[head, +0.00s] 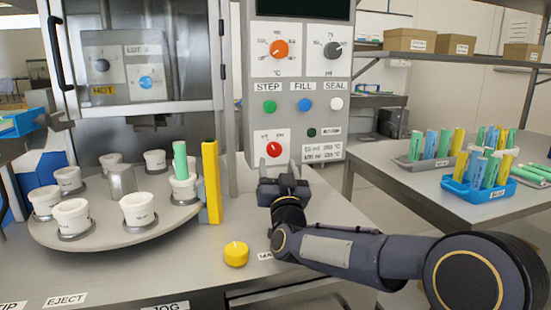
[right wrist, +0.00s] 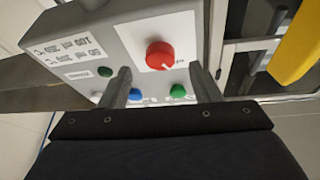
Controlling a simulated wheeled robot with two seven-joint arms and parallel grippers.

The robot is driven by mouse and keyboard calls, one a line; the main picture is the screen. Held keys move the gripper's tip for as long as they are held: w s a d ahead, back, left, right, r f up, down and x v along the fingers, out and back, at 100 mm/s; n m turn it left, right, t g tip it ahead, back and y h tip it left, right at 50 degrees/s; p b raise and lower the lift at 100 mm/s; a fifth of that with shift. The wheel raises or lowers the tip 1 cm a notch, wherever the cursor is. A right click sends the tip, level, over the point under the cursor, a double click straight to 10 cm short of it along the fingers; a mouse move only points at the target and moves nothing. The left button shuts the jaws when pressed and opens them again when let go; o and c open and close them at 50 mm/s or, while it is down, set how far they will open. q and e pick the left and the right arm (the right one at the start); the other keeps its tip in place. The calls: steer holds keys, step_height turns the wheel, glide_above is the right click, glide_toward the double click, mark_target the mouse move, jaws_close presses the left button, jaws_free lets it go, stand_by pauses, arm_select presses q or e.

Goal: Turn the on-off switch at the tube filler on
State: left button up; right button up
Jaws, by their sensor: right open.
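The on-off switch is a red round knob (head: 274,149) on a white plate, low on the grey control panel (head: 340,120) of the tube filler. Its small labels are too blurred to read surely. My right gripper (head: 280,168) is just below and in front of the knob, fingers pointing at the panel, open and empty. In the right wrist view the red knob (right wrist: 159,53) shows a white pointer mark and lies beyond and between the two spread fingertips (right wrist: 161,78), apart from them. My left gripper is not in view.
An orange dial (head: 279,49), a grey dial (head: 332,49) and green, blue and white buttons sit above the switch. A turntable (head: 100,230) with white cups, a yellow post (head: 211,182) and a yellow knob (head: 236,254) stand left of my right arm. Tube racks stand at right.

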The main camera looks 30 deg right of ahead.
mark_target(275, 152)
steer(key=shift+x, duration=2.2)
steer(key=shift+s+r, duration=0.1)
steer(key=c, duration=1)
